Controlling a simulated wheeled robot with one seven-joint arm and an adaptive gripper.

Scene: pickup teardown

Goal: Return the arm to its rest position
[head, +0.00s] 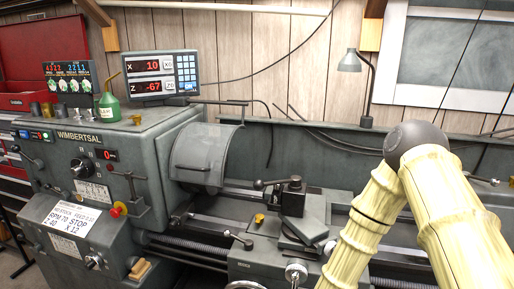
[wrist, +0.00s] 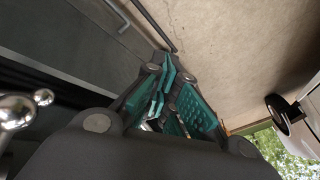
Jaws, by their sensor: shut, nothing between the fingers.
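My gripper (wrist: 172,112) shows in the wrist view, with dark links and teal finger pads drawn together. It is shut, with nothing seen between the pads. The gripper is not visible in the head view. There, my pale yellow arm (head: 440,205) with its dark round joint rises at the right, bent over in front of the lathe. Its lower end runs off the bottom of the picture.
A grey-green lathe (head: 150,150) fills the middle of the head view. Its tool post (head: 293,197) stands left of my arm. A green oil can (head: 109,106) and a digital readout (head: 162,75) sit on top. A lamp (head: 350,62) stands behind. Metal ball handles (wrist: 15,112) show at left in the wrist view.

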